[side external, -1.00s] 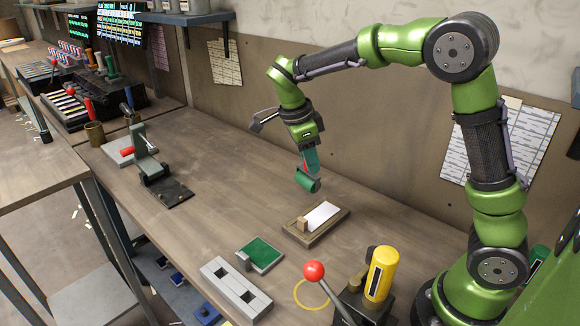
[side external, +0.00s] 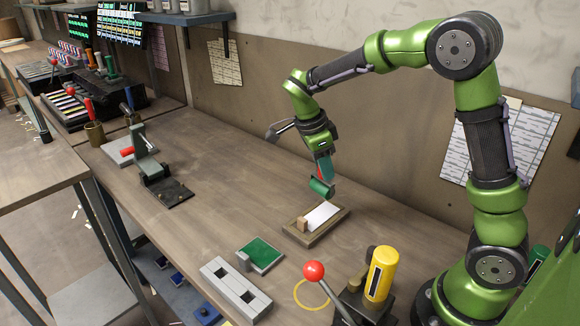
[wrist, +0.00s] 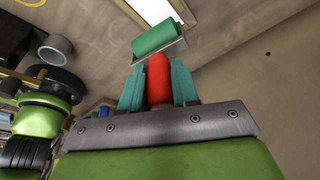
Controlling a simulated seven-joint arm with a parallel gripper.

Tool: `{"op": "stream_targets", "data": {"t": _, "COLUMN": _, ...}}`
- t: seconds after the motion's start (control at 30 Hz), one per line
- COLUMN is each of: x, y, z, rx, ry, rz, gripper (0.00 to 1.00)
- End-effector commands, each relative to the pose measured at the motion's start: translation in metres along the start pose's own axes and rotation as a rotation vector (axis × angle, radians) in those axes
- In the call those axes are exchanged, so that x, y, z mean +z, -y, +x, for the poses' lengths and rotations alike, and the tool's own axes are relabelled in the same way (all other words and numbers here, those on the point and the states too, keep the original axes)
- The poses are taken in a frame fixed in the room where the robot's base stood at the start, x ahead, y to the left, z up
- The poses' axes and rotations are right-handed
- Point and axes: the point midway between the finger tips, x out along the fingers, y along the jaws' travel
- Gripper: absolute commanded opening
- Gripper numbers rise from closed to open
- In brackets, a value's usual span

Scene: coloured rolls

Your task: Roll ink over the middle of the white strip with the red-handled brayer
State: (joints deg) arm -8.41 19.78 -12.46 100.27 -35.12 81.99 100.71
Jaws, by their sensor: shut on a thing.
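My gripper (side external: 324,166) is shut on the red handle (wrist: 158,80) of the brayer, with a teal finger on each side of it in the wrist view. The brayer's green roller (side external: 321,188) hangs below the fingers, and it also shows in the wrist view (wrist: 156,37). The white strip (side external: 321,216) lies in a wooden tray (side external: 327,229) with a small wooden block at its near-left end. The roller is above the strip's far end, apparently with a gap. In the wrist view the roller and its frame hide part of the strip (wrist: 154,10).
A green ink pad (side external: 262,252) and a grey two-slot holder (side external: 236,286) lie to the left of the tray. A red-knobbed lever (side external: 314,271) and a yellow cylinder (side external: 380,273) stand in front.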

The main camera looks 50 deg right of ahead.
Motion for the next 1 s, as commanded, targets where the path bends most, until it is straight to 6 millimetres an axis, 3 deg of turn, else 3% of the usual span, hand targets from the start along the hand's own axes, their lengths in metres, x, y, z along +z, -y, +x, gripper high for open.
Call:
{"op": "stream_targets", "data": {"t": 0.33, "x": -0.045, "y": 0.026, "z": 0.004, "rx": -0.001, "ry": 0.0, "rz": 0.003, "gripper": 0.06}}
{"op": "stream_targets", "data": {"t": 1.0, "x": -0.029, "y": 0.026, "z": 0.057, "rx": -0.001, "ry": 0.0, "rz": 0.0, "gripper": 0.06}}
